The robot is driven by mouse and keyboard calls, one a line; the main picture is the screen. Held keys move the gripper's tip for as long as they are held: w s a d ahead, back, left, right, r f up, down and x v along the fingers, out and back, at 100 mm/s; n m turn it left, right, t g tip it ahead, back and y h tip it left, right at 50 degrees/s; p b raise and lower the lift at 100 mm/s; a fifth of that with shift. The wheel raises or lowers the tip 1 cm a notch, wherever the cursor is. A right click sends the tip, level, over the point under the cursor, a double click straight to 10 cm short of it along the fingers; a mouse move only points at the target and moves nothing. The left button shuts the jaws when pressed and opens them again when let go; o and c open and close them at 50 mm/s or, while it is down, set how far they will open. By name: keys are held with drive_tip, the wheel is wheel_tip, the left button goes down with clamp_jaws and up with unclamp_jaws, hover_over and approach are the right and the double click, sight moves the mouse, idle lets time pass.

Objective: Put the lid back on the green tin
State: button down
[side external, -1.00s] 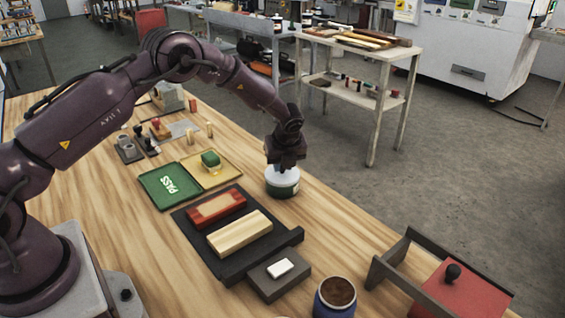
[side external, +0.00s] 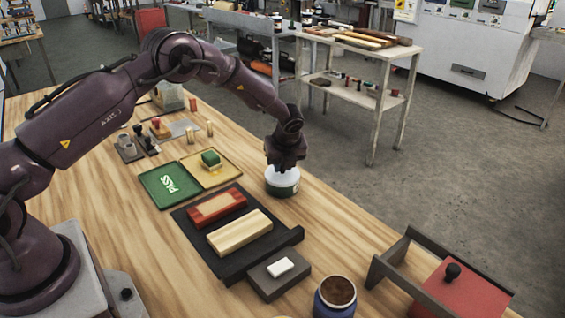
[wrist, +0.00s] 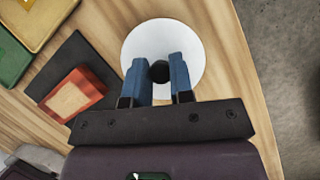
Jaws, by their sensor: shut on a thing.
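The green tin (side external: 284,188) stands upright near the table's right edge, with a green band around its side. A white round lid (side external: 276,173) is on top of it and looks level; I cannot tell if it is fully seated. My gripper (side external: 285,166) is right above the tin, pointing down. In the wrist view, its two blue fingers (wrist: 158,80) are shut on the lid's black knob (wrist: 159,71), with the white lid (wrist: 192,48) spread below. The lid hides the tin in that view.
A green PASS tray (side external: 160,190) and a yellow tray (side external: 225,176) lie to the left. A dark board (side external: 190,228) with red and wooden blocks is in front. An open blue tin (side external: 335,303) and a red-topped stand (side external: 465,295) are nearer the camera.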

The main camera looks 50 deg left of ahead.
idle(0.4)
drive_tip(key=shift+c, duration=2.2)
unclamp_jaws()
drive_tip(key=shift+r, duration=3.5)
drive_tip(key=shift+c, duration=0.4)
clamp_jaws()
